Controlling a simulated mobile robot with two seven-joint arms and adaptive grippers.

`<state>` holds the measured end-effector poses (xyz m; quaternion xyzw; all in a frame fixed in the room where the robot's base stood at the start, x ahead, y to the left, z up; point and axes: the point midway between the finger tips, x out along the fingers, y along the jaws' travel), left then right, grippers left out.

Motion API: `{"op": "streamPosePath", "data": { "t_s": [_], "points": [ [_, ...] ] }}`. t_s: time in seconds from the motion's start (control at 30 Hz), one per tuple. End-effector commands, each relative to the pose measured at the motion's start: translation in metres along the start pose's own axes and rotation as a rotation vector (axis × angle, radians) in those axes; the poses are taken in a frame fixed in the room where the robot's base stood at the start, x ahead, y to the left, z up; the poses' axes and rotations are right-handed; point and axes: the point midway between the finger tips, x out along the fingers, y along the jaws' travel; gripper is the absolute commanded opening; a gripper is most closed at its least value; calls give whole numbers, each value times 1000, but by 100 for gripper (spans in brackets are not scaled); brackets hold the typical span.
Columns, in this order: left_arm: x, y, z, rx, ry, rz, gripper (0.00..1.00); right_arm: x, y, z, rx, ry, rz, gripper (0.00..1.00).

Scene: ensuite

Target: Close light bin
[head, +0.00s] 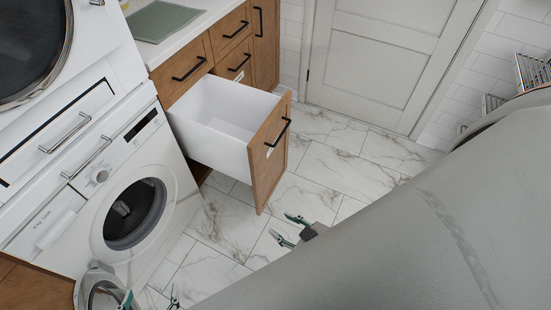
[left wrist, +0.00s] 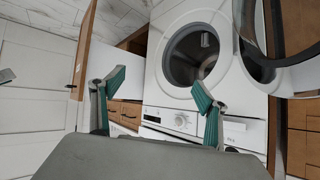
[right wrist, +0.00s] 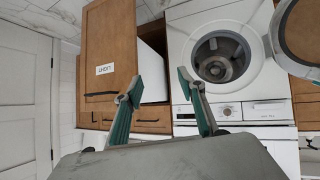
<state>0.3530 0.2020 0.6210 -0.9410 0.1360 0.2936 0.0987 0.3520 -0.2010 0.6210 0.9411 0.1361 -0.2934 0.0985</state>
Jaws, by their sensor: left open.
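The light bin is a pulled-out drawer with a white inside (head: 235,97), a wooden front (head: 264,172) and a black handle (head: 278,133). In the right wrist view its front shows a label reading LIGHT (right wrist: 105,69). My right gripper (head: 289,229) is open and empty, in front of the drawer front and apart from it. My left gripper (head: 149,297) is open and empty, low in front of the washing machine. The left wrist view shows the white drawer side (left wrist: 130,78) beyond its fingers.
The washing machine (head: 150,165) stands left of the drawer, its round door (head: 98,290) swung open. Other wooden drawers (head: 190,72) are shut. A closed white door (head: 385,55) is at the back. The marble floor (head: 325,160) right of the drawer is clear. My grey arm covers the lower right.

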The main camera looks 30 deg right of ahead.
Motion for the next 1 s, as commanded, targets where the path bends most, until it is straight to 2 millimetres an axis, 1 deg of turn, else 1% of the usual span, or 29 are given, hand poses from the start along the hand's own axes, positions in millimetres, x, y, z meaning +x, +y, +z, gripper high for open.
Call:
{"op": "streamPosePath", "data": {
  "t_s": [0.03, 0.07, 0.1, 0.17, 0.23, 0.27, 0.3, 0.33, 0.37, 0.4, 0.43, 0.47, 0.5, 0.57, 0.6, 0.7, 0.8, 0.93, 1.0],
  "points": [
    [0, 0, 0, 0, 0, 0, 74, 0, 0, 0, -1, 0, 1, 32],
    [0, 0, 1, 0, -1, 0, 74, 1, 1, 0, 2, 1, 1, 24],
    [1, 1, 3, 0, -3, 1, 74, 4, 4, -1, 19, 9, 2, 14],
    [4, 2, 10, 0, -7, 2, 74, 13, 10, -6, 81, 38, 3, 0],
    [8, 4, 21, 3, -15, 4, 74, 31, 23, -17, 219, 100, 2, 0],
    [11, 4, 22, 8, -12, 3, 74, 40, 31, -22, 301, 135, 0, 0],
    [16, 0, 16, 19, 6, -3, 74, 53, 45, -31, 424, 188, -2, 0],
    [20, -2, 14, 25, 16, -6, 74, 62, 57, -38, 527, 233, -6, 0],
    [23, -2, 15, 30, 19, -7, 74, 71, 71, -46, 634, 281, -9, 0],
    [26, -2, 20, 35, 17, -7, 74, 82, 91, -54, 780, 345, -15, 0],
    [28, -2, 24, 38, 15, -7, 74, 89, 107, -60, 887, 394, -19, 0],
    [30, -1, 28, 42, 11, -6, 74, 95, 123, -65, 991, 441, -25, 0],
    [33, -1, 32, 46, 9, -6, 74, 102, 145, -70, 1126, 504, -32, 0],
    [36, 0, 37, 51, 5, -5, 74, 109, 176, -75, 1308, 593, -45, 0],
    [37, 0, 39, 53, 3, -5, 74, 112, 195, -77, 1413, 648, -52, 0],
    [39, 0, 43, 59, 0, -5, 74, 116, 232, -79, 1612, 758, -71, 0],
    [40, -1, 43, 62, 1, -5, 74, 116, 253, -81, 1720, 823, -86, 0],
    [40, -2, 40, 64, 6, -7, 74, 119, 264, -89, 1755, 851, -96, 0],
    [40, -2, 39, 64, 8, -7, 74, 124, 268, -94, 1753, 853, -97, 0]
  ]
}}
